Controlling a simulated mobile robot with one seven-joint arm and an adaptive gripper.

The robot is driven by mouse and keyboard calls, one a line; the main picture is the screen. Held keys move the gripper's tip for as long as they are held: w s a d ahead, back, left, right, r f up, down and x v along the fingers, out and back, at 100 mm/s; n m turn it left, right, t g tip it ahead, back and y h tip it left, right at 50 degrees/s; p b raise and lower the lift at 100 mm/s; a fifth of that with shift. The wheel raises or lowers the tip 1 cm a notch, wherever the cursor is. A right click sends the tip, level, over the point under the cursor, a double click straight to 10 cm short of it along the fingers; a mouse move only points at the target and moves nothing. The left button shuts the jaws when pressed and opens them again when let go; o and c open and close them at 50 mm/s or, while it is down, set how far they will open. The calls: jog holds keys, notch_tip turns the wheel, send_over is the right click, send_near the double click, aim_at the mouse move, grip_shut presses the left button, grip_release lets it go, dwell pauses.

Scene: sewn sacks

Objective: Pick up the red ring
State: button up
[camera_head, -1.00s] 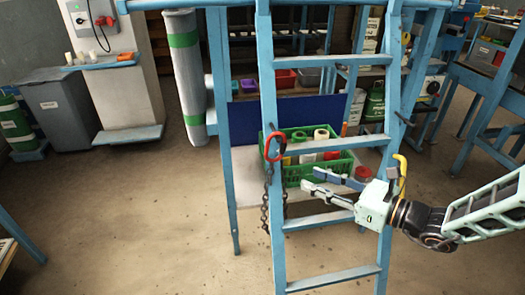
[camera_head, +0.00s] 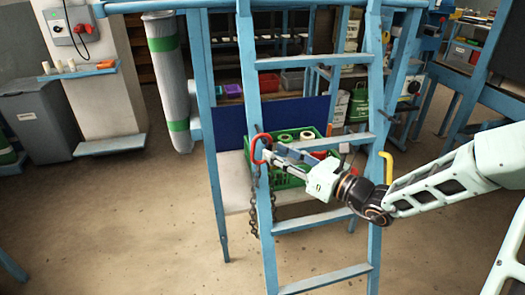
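The red ring (camera_head: 253,148) hangs at the left rail of the blue ladder (camera_head: 250,100), in front of it. A dark chain (camera_head: 252,212) hangs down below the ring. My gripper (camera_head: 273,151) reaches in from the right, between the ladder rails, with its fingertips at the ring's right side. Its two fingers are apart, with a narrow gap between them. I cannot tell whether a finger touches the ring or passes through it.
A green crate (camera_head: 287,180) with rolls stands on a low table behind the ladder. A yellow hook (camera_head: 387,167) is at the right rail. The floor in front is clear.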

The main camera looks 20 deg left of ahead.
jog(key=shift+w+a, duration=0.25)
jog(key=shift+a, duration=0.3)
jog(key=shift+c, duration=0.5)
grip_shut()
jog(key=shift+r, duration=0.15)
